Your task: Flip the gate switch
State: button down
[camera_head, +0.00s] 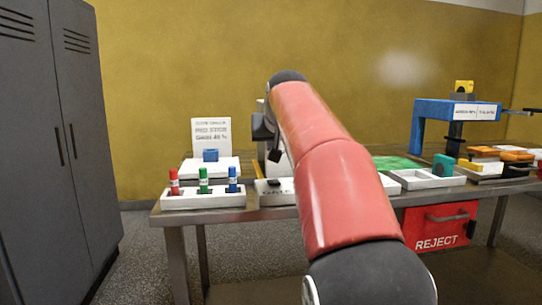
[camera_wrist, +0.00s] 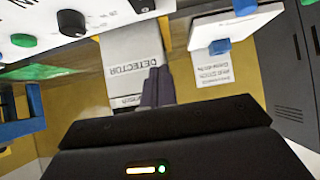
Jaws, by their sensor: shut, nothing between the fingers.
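A white box lettered "GATE" (camera_head: 272,198) sits at the table's front edge in the head view, partly hidden behind my red arm. A small black piece (camera_head: 274,182) on its top looks like the switch; I cannot tell which way it is set. My gripper (camera_head: 277,156) is above and behind this box, apart from it, and partly hidden by my arm. In the wrist view my gripper's dark fingers (camera_wrist: 157,80) are together and empty, in front of a white block lettered "DETECTOR" (camera_wrist: 125,62). I cannot make out the gate switch for sure in the wrist view.
A white tray with red, green and blue markers (camera_head: 204,201) stands left of the gate box. A sign (camera_head: 211,133) stands behind it. On the right are a blue arch (camera_head: 432,108), a white tray (camera_head: 421,183) and a red REJECT bin (camera_head: 437,229). Grey lockers (camera_head: 60,140) stand left.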

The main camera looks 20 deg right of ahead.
jog(key=v, duration=0.3)
jog(key=r+v, duration=0.1)
jog(key=v, duration=0.1)
jog(key=shift+w, duration=0.25)
jog(key=s+a+f+n+g+y, duration=0.1)
jog(key=s+a+f, duration=0.4)
jog(key=s+f, duration=0.4)
jog(key=s+a+f+n+g+y, duration=0.1)
jog(key=s+a+f, duration=0.4)
jog(key=s+f, duration=0.5)
jog(key=s+a+f+n+g, duration=0.1)
jog(key=s+a+f, duration=0.4)
jog(key=s+f, duration=0.5)
notch_tip(320, 180, down, 4)
jog(key=shift+f+g+y, duration=0.25)
jog(key=shift+g+y, duration=0.15)
jog(key=shift+g, duration=0.3)
